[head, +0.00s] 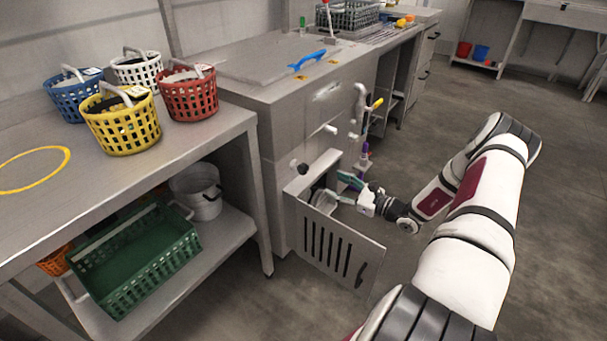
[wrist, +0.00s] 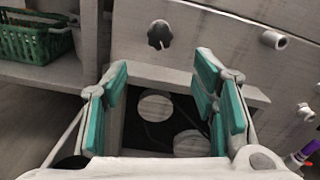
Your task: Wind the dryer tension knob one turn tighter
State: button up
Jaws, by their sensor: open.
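A dark lobed knob, which looks like the tension knob, sits on the grey cabinet front above an open compartment; it shows in the wrist view (wrist: 159,34) and the head view (head: 302,168). My gripper (head: 337,188) is at the compartment opening, below and right of the knob in the head view. In the wrist view my gripper (wrist: 162,75) has its teal fingers spread wide with nothing between them. The knob lies beyond the fingertips, apart from them. Two pale round discs (wrist: 155,107) show inside the dark compartment behind the fingers.
A slotted door panel (head: 335,245) hangs open in front of the compartment. Pale pipe stubs (wrist: 274,40) stick out right of the knob. Baskets (head: 122,125) stand on the left bench; the floor at right is clear.

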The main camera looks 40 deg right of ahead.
aim_at(306, 171)
jog(key=shift+n, duration=0.6)
jog(key=b+x, duration=0.3)
jog(key=x, duration=1)
jog(key=shift+w+a+r, duration=0.1)
jog(key=shift+w+a, duration=0.05)
jog(key=shift+w, duration=0.1)
jog(key=shift+c, duration=0.3)
jog(key=c, duration=1.1)
